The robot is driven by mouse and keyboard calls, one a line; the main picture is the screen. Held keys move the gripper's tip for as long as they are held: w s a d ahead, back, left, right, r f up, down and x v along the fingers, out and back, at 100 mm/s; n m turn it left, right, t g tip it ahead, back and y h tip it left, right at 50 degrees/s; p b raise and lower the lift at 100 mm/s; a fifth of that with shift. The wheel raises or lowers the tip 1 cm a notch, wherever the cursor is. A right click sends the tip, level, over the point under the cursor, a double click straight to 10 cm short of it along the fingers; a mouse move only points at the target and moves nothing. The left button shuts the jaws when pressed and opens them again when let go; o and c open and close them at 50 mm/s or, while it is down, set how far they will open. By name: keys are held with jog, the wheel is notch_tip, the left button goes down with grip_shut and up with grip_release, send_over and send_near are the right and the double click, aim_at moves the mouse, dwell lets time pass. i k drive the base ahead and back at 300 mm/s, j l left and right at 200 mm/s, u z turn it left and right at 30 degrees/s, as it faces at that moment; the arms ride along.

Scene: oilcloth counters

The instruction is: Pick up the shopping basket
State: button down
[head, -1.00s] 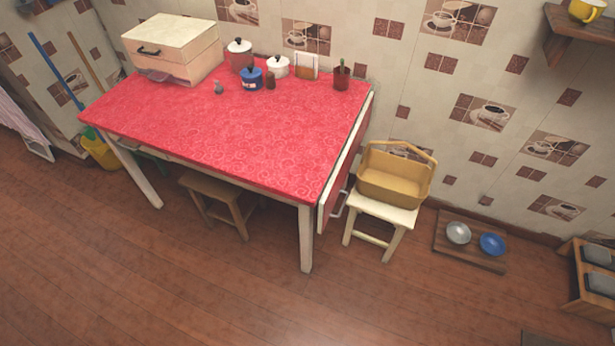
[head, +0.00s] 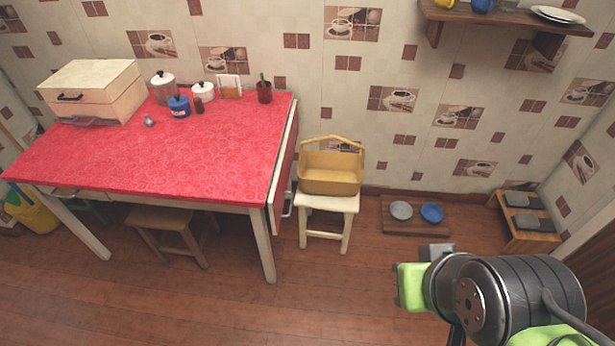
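The shopping basket (head: 331,181) is yellow-tan with an arched handle over its top. It stands upright on a small white stool (head: 329,205), against the wall and just right of the red-topped table. My arm shows at the lower right of the head view, well in front of the basket and to its right. The fingers of my gripper are not clearly visible, so its opening cannot be made out.
The red table (head: 170,155) stands left of the stool, with a wooden stool (head: 165,220) beneath it. A wooden board (head: 420,226) with two bowls lies on the floor to the right. A wooden rack (head: 527,238) stands in the right corner. The floor in front is clear.

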aim_at(328, 174)
jog(key=i+u, duration=0.6)
jog(key=u, duration=0.2)
jog(key=i+l+u, duration=0.2)
jog(key=u, duration=0.2)
jog(key=i+l+u, duration=0.6)
jog(key=u, duration=0.2)
